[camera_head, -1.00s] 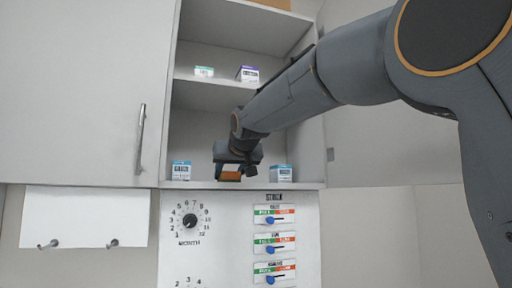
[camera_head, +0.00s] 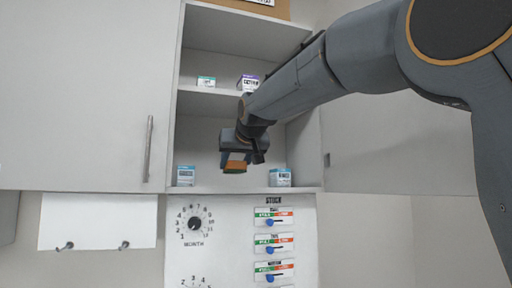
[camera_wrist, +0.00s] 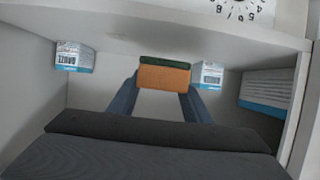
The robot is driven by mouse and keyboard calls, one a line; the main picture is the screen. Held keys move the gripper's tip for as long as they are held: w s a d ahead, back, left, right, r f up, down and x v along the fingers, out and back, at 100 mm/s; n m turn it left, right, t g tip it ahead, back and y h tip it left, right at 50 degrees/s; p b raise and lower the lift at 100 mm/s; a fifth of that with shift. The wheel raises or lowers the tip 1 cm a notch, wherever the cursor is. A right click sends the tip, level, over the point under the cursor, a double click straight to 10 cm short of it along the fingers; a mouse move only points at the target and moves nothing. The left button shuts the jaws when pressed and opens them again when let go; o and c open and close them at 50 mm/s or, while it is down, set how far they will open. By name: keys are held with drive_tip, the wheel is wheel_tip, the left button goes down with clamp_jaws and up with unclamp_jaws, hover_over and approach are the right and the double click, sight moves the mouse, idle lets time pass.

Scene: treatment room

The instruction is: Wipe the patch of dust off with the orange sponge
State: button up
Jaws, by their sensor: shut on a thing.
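My gripper (camera_head: 237,158) is shut on the orange sponge (camera_head: 235,165), which has a dark green layer on one face. In the head view they are inside the open cabinet, a little above its lowest shelf (camera_head: 228,188), between two small boxes. The wrist view also shows the sponge (camera_wrist: 165,76) between my two fingers.
A blue-and-white box (camera_head: 186,176) stands left of my gripper and another (camera_head: 280,178) right, both on the lowest shelf. Two small boxes (camera_head: 206,82) (camera_head: 249,83) stand on the shelf above. A closed cabinet door (camera_head: 90,95) is at left. A dial panel (camera_head: 225,245) hangs below.

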drive_tip(key=shift+r+p, duration=1.25)
drive_tip(key=shift+r, duration=0.6)
